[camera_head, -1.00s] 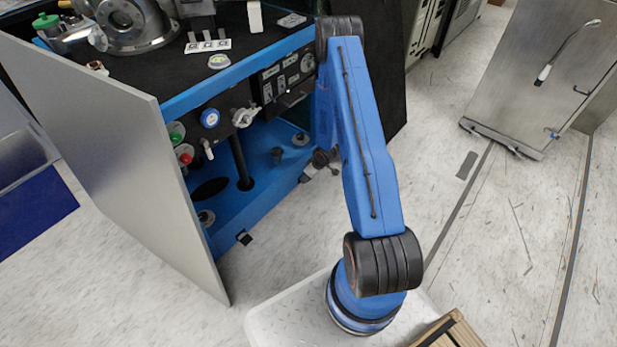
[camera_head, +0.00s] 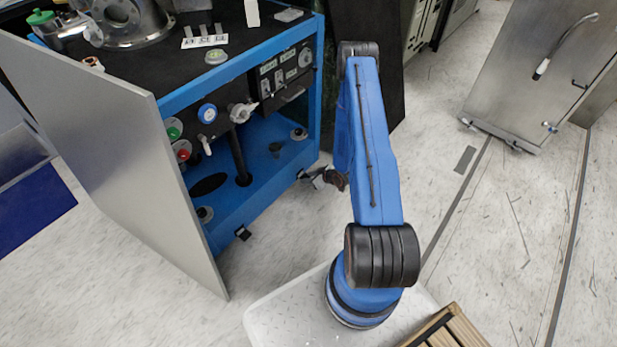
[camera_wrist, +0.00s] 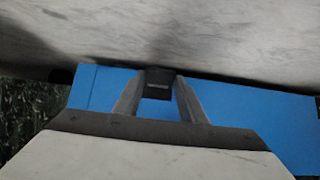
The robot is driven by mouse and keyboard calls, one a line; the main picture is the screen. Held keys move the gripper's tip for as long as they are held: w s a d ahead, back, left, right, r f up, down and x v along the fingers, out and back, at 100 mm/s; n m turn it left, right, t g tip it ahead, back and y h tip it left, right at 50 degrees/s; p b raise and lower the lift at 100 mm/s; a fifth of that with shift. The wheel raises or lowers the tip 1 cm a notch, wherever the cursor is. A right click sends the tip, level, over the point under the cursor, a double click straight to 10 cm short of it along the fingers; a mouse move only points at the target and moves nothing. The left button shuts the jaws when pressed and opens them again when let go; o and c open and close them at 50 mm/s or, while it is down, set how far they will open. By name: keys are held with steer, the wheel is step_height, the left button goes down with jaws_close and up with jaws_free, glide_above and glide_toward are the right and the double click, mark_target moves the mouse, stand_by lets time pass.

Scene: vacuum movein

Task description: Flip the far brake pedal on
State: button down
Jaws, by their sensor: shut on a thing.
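The cart (camera_head: 268,185) is a blue-framed cabinet at the left of the head view. Its far brake pedal (camera_head: 303,174) is a small dark tab low at the cart's far right corner. In the wrist view the dark pedal (camera_wrist: 157,90) sits between the two fingertips, in front of the blue frame (camera_wrist: 225,100). My gripper (camera_wrist: 159,80) is shut on it. In the head view my gripper (camera_head: 318,178) is small and partly hidden by my arm. The near brake pedal (camera_head: 243,233) sticks out low at the cart's front corner. The pedal's exact tilt is unclear.
A grey panel (camera_head: 120,150) stands open at the cart's left. The speckled floor (camera_head: 285,245) in front of the cart is clear. A steel panel (camera_head: 545,60) stands at the right, and a wooden crate (camera_head: 447,330) is at the bottom.

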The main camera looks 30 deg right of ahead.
stand_by(0.3)
steer(key=c, duration=1.1)
jaws_free()
steer(key=v, duration=1.7)
steer(key=shift+s+r, duration=0.1)
steer(key=shift+s, duration=0.1)
